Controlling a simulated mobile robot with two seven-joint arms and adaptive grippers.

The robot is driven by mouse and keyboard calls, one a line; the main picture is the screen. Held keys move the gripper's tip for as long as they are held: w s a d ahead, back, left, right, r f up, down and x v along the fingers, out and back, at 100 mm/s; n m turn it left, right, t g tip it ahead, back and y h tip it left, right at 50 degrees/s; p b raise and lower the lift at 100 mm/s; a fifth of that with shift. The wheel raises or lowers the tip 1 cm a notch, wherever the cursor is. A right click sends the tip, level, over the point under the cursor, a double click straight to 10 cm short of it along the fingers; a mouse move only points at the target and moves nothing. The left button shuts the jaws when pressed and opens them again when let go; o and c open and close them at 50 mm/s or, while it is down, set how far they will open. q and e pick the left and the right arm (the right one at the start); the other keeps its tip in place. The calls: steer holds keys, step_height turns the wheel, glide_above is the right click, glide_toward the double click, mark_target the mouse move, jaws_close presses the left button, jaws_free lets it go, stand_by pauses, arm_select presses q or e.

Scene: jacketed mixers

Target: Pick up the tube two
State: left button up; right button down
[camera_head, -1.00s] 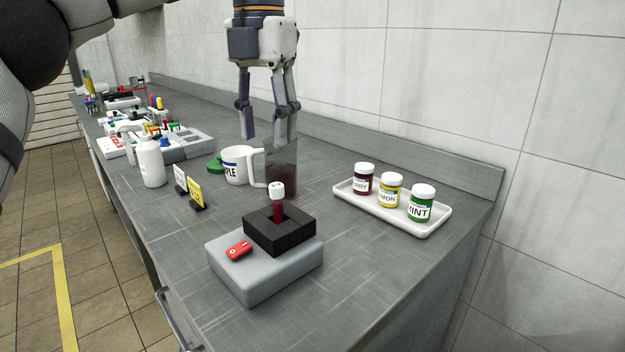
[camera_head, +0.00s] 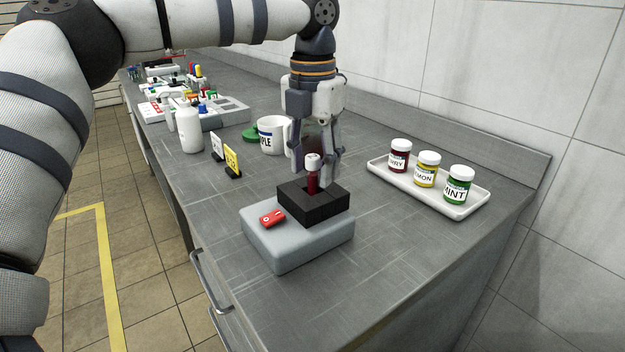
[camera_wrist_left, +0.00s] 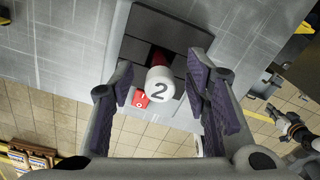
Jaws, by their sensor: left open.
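Tube two (camera_head: 313,176) has a white cap and a dark red body. It stands upright in the black block of the grey mixer (camera_head: 290,252). In the left wrist view its cap (camera_wrist_left: 160,86) shows the number 2. My left gripper (camera_head: 312,178) is open and points down over the tube, with one finger on each side of the cap. In the left wrist view its fingers (camera_wrist_left: 165,90) stand apart from the cap, with gaps on both sides. The lower part of the tube is hidden in the block.
A red switch (camera_head: 272,217) sits on the mixer. A white tray (camera_head: 437,199) with three labelled jars stands to the right. A white mug (camera_head: 271,136), a bottle (camera_head: 189,130) and yellow (camera_head: 232,161) and white signs stand behind. The counter's front is clear.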

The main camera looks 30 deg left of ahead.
arm_select(q)
jaws_close()
steer(key=shift+r, duration=0.1)
steer(key=shift+r, duration=0.3)
steer(key=r, duration=0.3)
steer(key=shift+s+d+r, duration=0.2)
steer(key=s+d+r, duration=0.4)
steer(key=s+r, duration=0.1)
steer(key=r, duration=0.2)
steer(key=s+d+r, duration=0.4)
steer(key=s+r, duration=0.1)
steer(key=r, duration=0.2)
steer(key=shift+s+r+p, duration=0.2)
steer(key=shift+s+p, duration=0.15)
steer(key=shift+s, duration=0.05)
